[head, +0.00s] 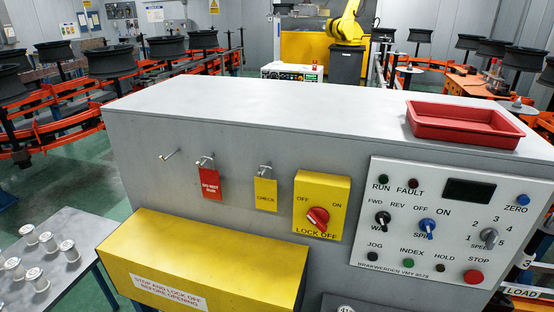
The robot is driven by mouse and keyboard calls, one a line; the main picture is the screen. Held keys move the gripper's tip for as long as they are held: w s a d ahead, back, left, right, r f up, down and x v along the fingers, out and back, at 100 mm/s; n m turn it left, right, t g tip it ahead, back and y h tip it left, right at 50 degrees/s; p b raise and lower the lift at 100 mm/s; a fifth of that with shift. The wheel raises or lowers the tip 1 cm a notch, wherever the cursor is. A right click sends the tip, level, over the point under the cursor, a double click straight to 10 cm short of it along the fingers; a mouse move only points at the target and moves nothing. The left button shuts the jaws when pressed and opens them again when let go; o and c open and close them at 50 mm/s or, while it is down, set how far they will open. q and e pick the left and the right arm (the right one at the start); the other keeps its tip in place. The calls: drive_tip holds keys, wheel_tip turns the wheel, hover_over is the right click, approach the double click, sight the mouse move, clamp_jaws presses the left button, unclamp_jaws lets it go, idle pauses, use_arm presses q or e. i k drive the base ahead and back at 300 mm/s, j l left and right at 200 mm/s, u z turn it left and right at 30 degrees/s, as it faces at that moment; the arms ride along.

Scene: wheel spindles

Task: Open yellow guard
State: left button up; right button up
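The yellow guard (205,258) is a box-shaped cover on the lower left front of the grey machine. It looks closed, and its lower part is cut off by the picture edge. Its white label (168,293) reads "STOP AND LOCK OFF BEFORE OPENING". A yellow lock-off plate (338,192) with a red rotary knob (318,218) sits right of and above the guard, marked OFF and ON. I cannot tell the knob's setting for sure. Neither of my grippers is in view.
The control panel (440,225) is at right. A red tray (462,127) sits on the machine top. A side table (75,225) holds several metal spools.

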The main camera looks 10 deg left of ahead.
sight(165, 262)
drive_tip(key=u, duration=1.25)
